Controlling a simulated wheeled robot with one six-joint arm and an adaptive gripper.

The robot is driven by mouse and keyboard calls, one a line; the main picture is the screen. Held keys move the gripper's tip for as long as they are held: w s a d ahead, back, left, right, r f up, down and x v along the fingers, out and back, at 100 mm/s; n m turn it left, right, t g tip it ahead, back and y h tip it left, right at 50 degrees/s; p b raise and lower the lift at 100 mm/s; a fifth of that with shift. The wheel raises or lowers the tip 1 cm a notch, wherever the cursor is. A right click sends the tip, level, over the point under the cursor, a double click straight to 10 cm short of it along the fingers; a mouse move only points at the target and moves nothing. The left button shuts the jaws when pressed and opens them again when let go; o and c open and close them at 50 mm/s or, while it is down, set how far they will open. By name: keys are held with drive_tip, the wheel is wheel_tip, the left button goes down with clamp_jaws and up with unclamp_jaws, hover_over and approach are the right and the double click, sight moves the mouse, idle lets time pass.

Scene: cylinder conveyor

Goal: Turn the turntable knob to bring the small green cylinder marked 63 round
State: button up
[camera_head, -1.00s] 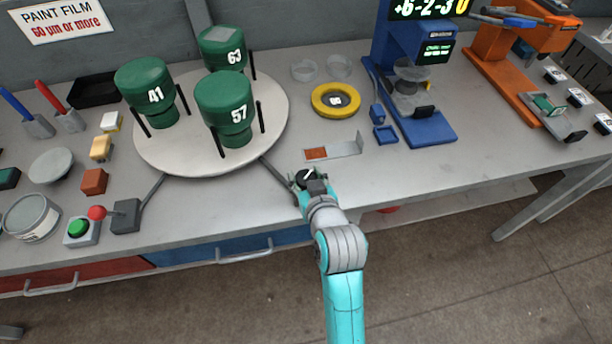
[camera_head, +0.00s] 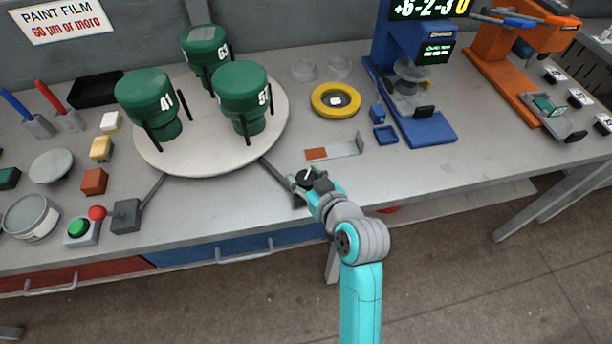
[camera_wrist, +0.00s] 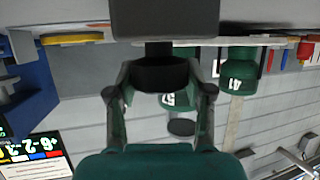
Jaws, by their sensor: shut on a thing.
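The green cylinder marked 63 (camera_head: 205,50) stands at the back of the round pale turntable (camera_head: 190,160), its number partly turned to the right. The cylinder marked 41 (camera_head: 147,94) stands at the left and the one marked 57 (camera_head: 241,92) at the right front. In the wrist view, 41 (camera_wrist: 239,70) shows upside down and 57 shows partly between my fingers. My gripper (camera_head: 308,181) is shut on the dark turntable knob (camera_head: 304,174) at the table's front edge. The dark knob also shows between the fingers in the wrist view (camera_wrist: 160,76).
A yellow ring (camera_head: 322,106) and a small metal plate with a brown patch (camera_head: 345,149) lie beyond my gripper. A blue instrument (camera_head: 425,126) stands to the right. A button box (camera_head: 80,232) and a red-knobbed lever stand at the left front.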

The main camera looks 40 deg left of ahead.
drive_tip(key=o, duration=1.2)
drive_tip(key=shift+f, duration=0.1)
drive_tip(key=shift+c, duration=0.2)
drive_tip(key=shift+d, duration=0.15)
drive_tip(key=v, duration=1.2)
